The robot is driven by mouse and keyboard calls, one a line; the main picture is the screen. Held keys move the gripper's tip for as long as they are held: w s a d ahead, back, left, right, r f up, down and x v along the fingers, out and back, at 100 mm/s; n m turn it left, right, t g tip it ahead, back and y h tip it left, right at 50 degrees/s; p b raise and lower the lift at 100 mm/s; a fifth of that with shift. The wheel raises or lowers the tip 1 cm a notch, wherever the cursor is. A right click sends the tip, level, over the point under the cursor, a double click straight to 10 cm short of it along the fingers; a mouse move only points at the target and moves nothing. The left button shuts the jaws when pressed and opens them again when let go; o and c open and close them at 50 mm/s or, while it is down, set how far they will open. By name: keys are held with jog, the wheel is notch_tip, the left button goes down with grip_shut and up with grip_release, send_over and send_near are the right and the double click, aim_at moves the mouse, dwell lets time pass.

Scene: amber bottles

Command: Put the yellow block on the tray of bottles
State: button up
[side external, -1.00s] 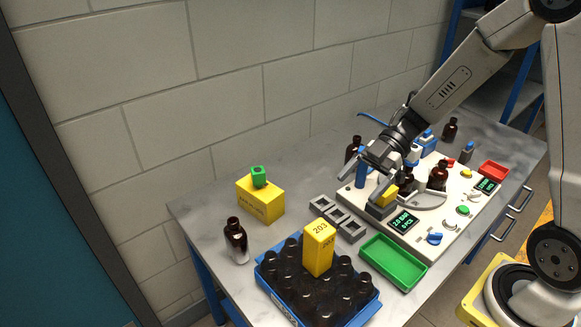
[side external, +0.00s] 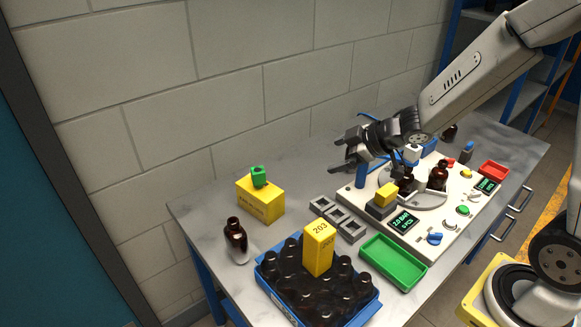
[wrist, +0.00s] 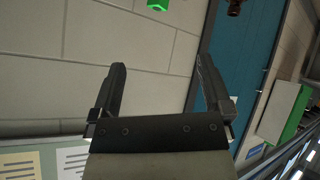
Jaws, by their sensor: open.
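A tall yellow block (side external: 319,250) marked 203 stands upright in the middle of the blue tray (side external: 283,303) of dark bottles. Whether its base rests on the caps or between the bottles is hidden. My gripper (side external: 343,152) is open and empty, above the back of the bench and well apart from that block. Its fingers point left, towards the wall. In the wrist view its two fingers (wrist: 160,66) are spread with nothing between them. A smaller yellow block (side external: 386,194) sits on the front left part of the white machine (side external: 448,222).
A yellow box (side external: 260,202) with a green block (side external: 259,176) on top stands by the wall. A lone amber bottle (side external: 236,241) is left of the tray. A grey rack (side external: 338,219) and an empty green tray (side external: 393,262) are nearby.

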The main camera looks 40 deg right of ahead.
jog(key=s+f+m+g+h, duration=0.3)
jog(key=s+m+g, duration=0.4)
jog(key=s, duration=0.7)
jog(key=shift+f+m+h, duration=0.3)
jog(key=shift+f+m, duration=0.5)
jog(key=shift+f, duration=0.1)
